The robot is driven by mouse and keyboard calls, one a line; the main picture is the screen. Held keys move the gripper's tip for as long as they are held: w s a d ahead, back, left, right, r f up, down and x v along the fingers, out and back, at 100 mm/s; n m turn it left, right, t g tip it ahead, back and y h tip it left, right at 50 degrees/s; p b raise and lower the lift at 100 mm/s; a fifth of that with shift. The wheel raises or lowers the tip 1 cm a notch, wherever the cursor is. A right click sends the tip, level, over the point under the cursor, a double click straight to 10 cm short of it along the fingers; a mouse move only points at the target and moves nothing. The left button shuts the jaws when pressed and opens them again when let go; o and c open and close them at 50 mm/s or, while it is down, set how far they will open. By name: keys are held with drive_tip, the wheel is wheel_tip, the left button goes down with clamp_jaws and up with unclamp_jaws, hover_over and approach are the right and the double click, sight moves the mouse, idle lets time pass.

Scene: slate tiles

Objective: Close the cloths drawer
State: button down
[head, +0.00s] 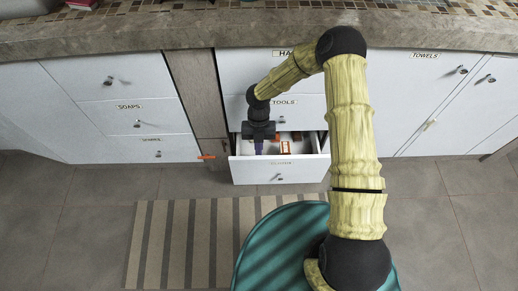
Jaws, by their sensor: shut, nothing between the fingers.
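The cloths drawer (279,170) is the lowest drawer of the middle cabinet column. It is pulled out, and its small label is too blurred to read surely. Inside it I see an orange-and-white item (286,146) and part of a purple item (259,147). My gripper (259,137) is at the back left of the open drawer, seen from above, and its fingers are shut and empty. The arm comes across from the right. I cannot tell whether the gripper touches the drawer or its contents.
The tools drawer (308,108) above is shut. Soaps drawers (138,118) on the left and the towels door (425,95) on the right are shut. A stone counter (200,33) overhangs. A striped mat (185,240) lies on the tiled floor. An orange strip (206,157) is left of the drawer.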

drive_tip(key=shift+s+a+r, duration=0.1)
drive_tip(key=shift+a, duration=0.05)
drive_tip(key=s+d+r+n+t, duration=0.2)
drive_tip(key=d+r+n, duration=0.4)
drive_tip(key=r+n, duration=0.3)
drive_tip(key=s+d+r+n+t, duration=0.2)
drive_tip(key=s+d+r+n, duration=0.2)
drive_tip(key=r+n, duration=0.5)
drive_tip(key=s+d+r+n+t, duration=0.2)
drive_tip(key=s+d+r+n, duration=0.2)
drive_tip(key=d+r+n, duration=0.5)
drive_tip(key=n, duration=0.8)
drive_tip(key=shift+s, duration=0.1)
drive_tip(key=shift+a+f, duration=0.1)
